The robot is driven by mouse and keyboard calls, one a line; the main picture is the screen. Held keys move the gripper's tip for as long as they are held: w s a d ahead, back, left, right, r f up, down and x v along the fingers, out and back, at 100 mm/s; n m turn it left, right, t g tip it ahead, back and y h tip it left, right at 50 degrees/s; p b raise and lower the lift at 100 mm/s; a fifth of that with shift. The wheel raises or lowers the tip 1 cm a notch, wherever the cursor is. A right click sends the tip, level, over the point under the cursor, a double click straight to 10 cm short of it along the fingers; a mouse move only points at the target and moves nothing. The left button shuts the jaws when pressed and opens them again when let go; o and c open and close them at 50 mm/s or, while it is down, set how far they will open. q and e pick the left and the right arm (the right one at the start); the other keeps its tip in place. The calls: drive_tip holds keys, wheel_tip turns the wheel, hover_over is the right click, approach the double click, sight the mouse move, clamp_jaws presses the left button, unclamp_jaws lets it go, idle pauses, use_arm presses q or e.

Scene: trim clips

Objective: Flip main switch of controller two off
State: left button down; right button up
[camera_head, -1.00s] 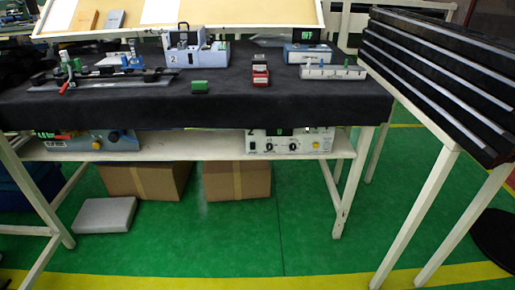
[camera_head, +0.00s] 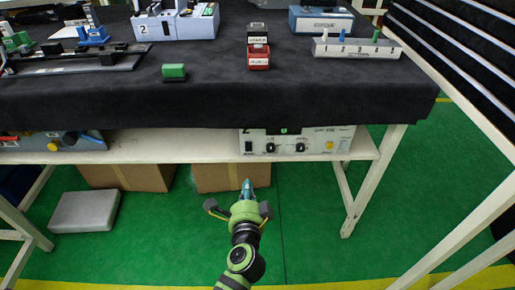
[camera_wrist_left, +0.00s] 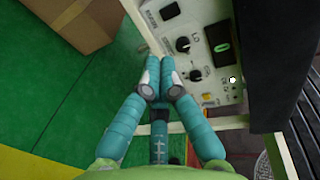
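Controller two (camera_head: 315,143) is a pale box marked 2 on the lower shelf under the table. Its front has a black rocker switch (camera_head: 249,147) at the left end, two black knobs, a small green-lit display and a yellow button. The rocker switch also shows in the left wrist view (camera_wrist_left: 170,11); its position is too small to tell. My left gripper (camera_head: 247,184) is in front of and below the controller, apart from it. In the left wrist view its teal fingers (camera_wrist_left: 160,78) are together and empty, near the knobs. My right gripper is not in view.
The shelf (camera_head: 150,154) edge runs below the controller, and the dark-covered table (camera_head: 220,95) overhangs it. A blue-and-grey device (camera_head: 73,141) stands on the shelf at left. Cardboard boxes (camera_head: 232,177) are under the shelf. A white table leg (camera_head: 366,180) stands at right.

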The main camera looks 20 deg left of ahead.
sight(248, 151)
use_arm(q)
drive_tip(key=shift+s+r, duration=0.1)
drive_tip(key=shift+r, duration=0.1)
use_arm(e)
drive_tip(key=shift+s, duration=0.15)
use_arm(q)
drive_tip(key=b+x, duration=0.1)
drive_tip(key=x, duration=1.2)
drive_tip(key=shift+f, duration=0.1)
drive_tip(key=shift+w+a+b, duration=0.15)
drive_tip(key=shift+w+b, duration=0.15)
drive_tip(key=shift+w, duration=0.2)
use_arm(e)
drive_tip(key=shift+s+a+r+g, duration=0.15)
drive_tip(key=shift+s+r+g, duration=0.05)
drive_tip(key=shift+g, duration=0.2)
use_arm(q)
drive_tip(key=shift+f, duration=0.1)
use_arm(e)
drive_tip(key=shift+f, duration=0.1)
